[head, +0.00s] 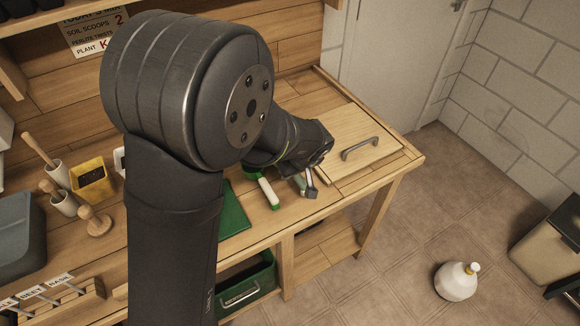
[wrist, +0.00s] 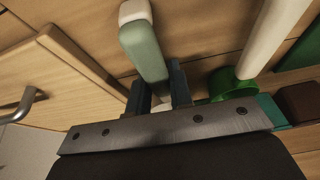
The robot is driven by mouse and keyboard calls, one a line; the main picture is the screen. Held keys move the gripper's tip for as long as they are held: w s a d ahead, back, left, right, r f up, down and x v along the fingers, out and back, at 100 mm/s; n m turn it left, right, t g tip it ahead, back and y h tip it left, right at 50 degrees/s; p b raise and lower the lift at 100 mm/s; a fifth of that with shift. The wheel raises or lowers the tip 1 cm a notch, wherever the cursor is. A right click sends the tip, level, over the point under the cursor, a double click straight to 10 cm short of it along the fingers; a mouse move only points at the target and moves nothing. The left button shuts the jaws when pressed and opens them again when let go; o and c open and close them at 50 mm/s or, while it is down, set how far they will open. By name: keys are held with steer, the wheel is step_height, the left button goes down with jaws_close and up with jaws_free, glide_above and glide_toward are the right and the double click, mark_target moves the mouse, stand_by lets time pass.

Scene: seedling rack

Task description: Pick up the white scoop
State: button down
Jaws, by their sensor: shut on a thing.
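The white scoop has a pale grey-green handle (wrist: 145,50) with a white end cap, seen in the wrist view. A bit of white shows at its lower end between my fingers; the rest is hidden. My gripper (wrist: 160,90) is shut on the scoop, one finger on each side. In the head view, my gripper (head: 306,187) is low over the bench's front part, and the scoop is mostly covered by it. I cannot tell whether the scoop touches the bench.
A tool with a white handle and green ends (head: 268,190) lies just left of my gripper; it also shows in the wrist view (wrist: 272,38). A wooden board with a grey handle (head: 360,147) lies to the right. A green mat (head: 233,212) lies to the left.

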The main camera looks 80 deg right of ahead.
step_height(320, 180, up, 28)
stand_by(0.3)
stand_by(0.4)
